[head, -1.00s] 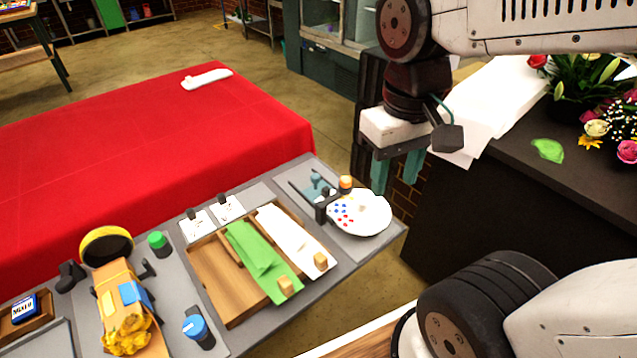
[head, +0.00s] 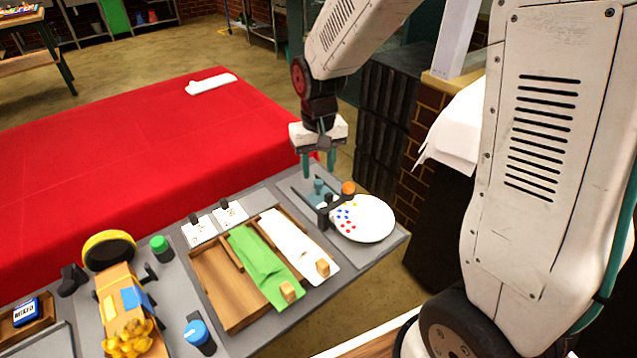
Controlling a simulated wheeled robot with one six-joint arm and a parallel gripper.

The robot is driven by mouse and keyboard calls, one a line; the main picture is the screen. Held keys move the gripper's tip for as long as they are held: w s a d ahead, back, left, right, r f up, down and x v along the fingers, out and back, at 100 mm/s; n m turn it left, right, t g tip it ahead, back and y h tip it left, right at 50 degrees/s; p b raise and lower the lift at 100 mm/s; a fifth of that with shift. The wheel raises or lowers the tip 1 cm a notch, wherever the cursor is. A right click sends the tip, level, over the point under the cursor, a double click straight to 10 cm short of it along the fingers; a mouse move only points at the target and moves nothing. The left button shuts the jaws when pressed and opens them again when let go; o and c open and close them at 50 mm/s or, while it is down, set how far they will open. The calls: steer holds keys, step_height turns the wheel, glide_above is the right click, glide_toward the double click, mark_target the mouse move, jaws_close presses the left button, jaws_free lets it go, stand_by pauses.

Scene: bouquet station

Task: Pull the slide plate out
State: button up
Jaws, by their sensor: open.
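On the grey station top, a small teal piece (head: 318,187) with a raised knob sits between dark rails, beside a black bracket. I take it for the slide plate, but cannot be sure. A white round plate (head: 372,228) with red and blue dots lies to its right, partly behind the bracket. An orange knob (head: 348,188) stands at the bracket. My gripper (head: 318,170) points down with its teal fingers apart and empty. In the picture it is just above the teal piece; whether it touches is not clear.
A wooden tray (head: 215,283) with a green sheet (head: 262,265) and a white sheet (head: 290,240) lies left of the rails. A wrapped yellow bouquet (head: 125,310) and a blue-capped knob (head: 196,330) are further left. A red-covered table (head: 120,150) stands behind.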

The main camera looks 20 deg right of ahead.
mark_target(318, 181)
step_height(318, 181, down, 6)
steer(key=shift+r, duration=0.1)
